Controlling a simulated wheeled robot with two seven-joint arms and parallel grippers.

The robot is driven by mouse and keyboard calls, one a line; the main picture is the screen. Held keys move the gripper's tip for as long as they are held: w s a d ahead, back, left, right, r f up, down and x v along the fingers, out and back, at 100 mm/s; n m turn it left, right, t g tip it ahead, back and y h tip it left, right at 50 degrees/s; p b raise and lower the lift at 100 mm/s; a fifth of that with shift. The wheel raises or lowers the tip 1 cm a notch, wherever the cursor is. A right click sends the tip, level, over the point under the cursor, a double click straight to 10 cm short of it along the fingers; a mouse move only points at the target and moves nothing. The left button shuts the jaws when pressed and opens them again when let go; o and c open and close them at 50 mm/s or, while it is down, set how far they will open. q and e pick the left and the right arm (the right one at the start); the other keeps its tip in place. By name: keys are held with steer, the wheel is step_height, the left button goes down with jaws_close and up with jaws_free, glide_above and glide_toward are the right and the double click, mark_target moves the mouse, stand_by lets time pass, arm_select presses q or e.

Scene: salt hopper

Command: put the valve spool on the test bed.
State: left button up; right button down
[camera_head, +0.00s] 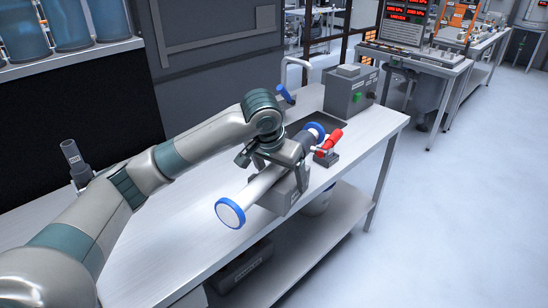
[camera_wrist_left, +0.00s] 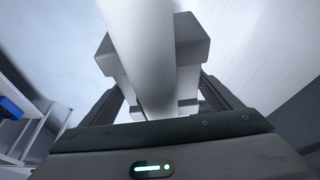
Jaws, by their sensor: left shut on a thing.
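The valve spool (camera_head: 263,185) is a white cylinder with a blue-rimmed flange at each end. My left gripper (camera_head: 272,160) is shut around its middle from above. In the left wrist view, the spool's white barrel (camera_wrist_left: 148,50) runs between the fingers. I cannot tell whether the spool touches the block. My right gripper is out of view.
The steel bench (camera_head: 180,225) is clear at the left front. A grey box with a green button (camera_head: 350,92) and a blue-handled tap pipe (camera_head: 285,92) stand at the back. A dark grey upright cylinder (camera_head: 72,155) stands at the left. A white bucket (camera_head: 317,203) sits below.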

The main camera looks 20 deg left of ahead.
arm_select(q)
steer(key=n, duration=0.2)
glide_toward(283, 215)
steer(key=shift+y, duration=0.3)
steer(key=x, duration=0.5)
steer(key=shift+d+f, duration=0.15)
steer(key=shift+d, duration=0.05)
